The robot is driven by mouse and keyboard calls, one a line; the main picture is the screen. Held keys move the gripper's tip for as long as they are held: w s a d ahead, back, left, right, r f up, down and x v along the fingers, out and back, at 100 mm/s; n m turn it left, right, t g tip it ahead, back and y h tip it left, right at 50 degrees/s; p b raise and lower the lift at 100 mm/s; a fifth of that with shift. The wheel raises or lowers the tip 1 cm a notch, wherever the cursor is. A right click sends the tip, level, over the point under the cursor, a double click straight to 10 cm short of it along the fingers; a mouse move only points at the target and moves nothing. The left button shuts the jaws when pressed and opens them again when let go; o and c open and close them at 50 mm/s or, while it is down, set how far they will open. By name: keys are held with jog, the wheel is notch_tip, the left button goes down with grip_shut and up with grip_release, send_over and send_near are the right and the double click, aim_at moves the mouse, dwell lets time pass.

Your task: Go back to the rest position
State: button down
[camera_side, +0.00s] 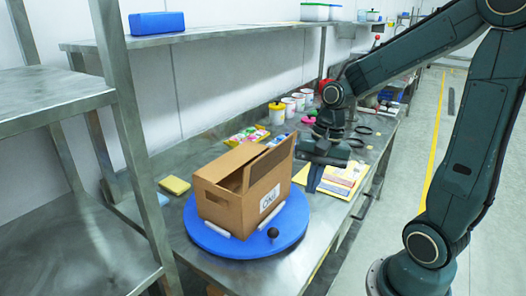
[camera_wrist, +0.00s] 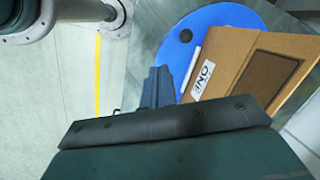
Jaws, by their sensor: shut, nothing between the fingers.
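My gripper (camera_side: 314,178) is shut and empty, pointing down just to the right of the cardboard box, apart from it in the side view. Its closed fingers (camera_wrist: 157,88) also show in the wrist view. The brown cardboard box (camera_side: 228,196) has a white label and a raised flap. It sits on a round blue turntable (camera_side: 225,246) with a black knob (camera_side: 273,233) near its front edge. In the wrist view the box (camera_wrist: 235,52) lies to the right of the fingers, and the turntable (camera_wrist: 215,15) is behind it.
Colourful papers (camera_side: 340,181) lie on the metal bench beneath my gripper. White tins (camera_side: 289,107) and small items stand farther back. A yellow sponge (camera_side: 174,185) lies left of the turntable. A metal shelf (camera_side: 230,36) runs above the bench. The floor at right is open.

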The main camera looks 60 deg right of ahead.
jog(key=s+a+r+n+t+h, duration=0.1)
jog(key=s+a+r+n+t, duration=0.1)
jog(key=s+r+n, duration=0.2)
jog(key=s+a+r+n+t+h, duration=0.1)
jog(key=s+a+r+n+t, duration=0.1)
jog(key=n, duration=0.6)
jog(key=shift+s+a+r, duration=0.8)
jog(key=shift+s+r, duration=0.25)
jog(key=shift+r, duration=0.85)
jog(key=shift+w, duration=0.1)
